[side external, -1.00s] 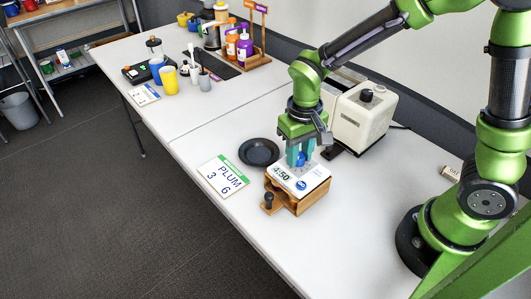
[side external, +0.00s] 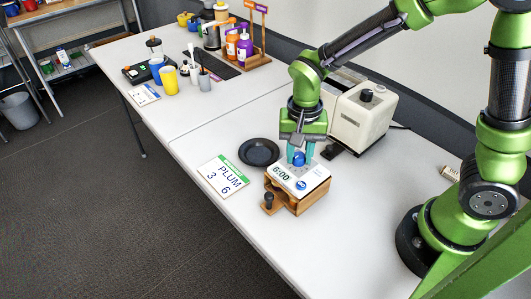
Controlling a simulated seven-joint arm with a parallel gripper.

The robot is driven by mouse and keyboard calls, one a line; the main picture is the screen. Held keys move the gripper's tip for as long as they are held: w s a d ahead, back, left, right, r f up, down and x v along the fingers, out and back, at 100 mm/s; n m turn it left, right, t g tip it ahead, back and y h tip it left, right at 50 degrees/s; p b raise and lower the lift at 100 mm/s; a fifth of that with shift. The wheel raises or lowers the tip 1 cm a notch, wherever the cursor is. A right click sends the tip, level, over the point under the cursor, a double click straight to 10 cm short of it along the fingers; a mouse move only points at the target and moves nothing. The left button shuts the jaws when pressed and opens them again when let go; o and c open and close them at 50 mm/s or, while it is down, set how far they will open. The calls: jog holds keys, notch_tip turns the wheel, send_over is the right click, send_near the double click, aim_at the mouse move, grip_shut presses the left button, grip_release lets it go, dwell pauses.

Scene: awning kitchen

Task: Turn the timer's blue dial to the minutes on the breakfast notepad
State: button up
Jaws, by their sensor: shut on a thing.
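The timer (side external: 312,182) is a white-topped unit on a wooden box, and its display reads 6:00. Its blue dial (side external: 299,159) sits on the top face toward the back. My gripper (side external: 300,160) points straight down with its teal fingers shut on the blue dial, one on each side. A notepad (side external: 223,177) with a green header lies flat to the left of the timer and reads PLUM, 3 and 6. Its header text is too small to read. Another pad (side external: 144,95) with a blue header lies farther back, its writing unclear.
A dark round plate (side external: 259,152) lies behind the notepad. A cream appliance (side external: 357,113) stands behind my gripper. Cups (side external: 169,80), bottles and a wooden rack stand on the far table. The table front right of the timer is clear.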

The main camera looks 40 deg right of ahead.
aim_at(299, 155)
dwell(0.3)
jog(key=o, duration=1.1)
jog(key=shift+c, duration=0.2)
notch_tip(299, 155, up, 17)
jog(key=s+d+n+t+y, duration=0.2)
jog(key=s+d+n+t, duration=0.3)
jog(key=s, duration=0.4)
jog(key=shift+d+f+t, duration=0.15)
jog(key=shift+d+t, duration=0.45)
jog(key=shift+t, duration=0.5)
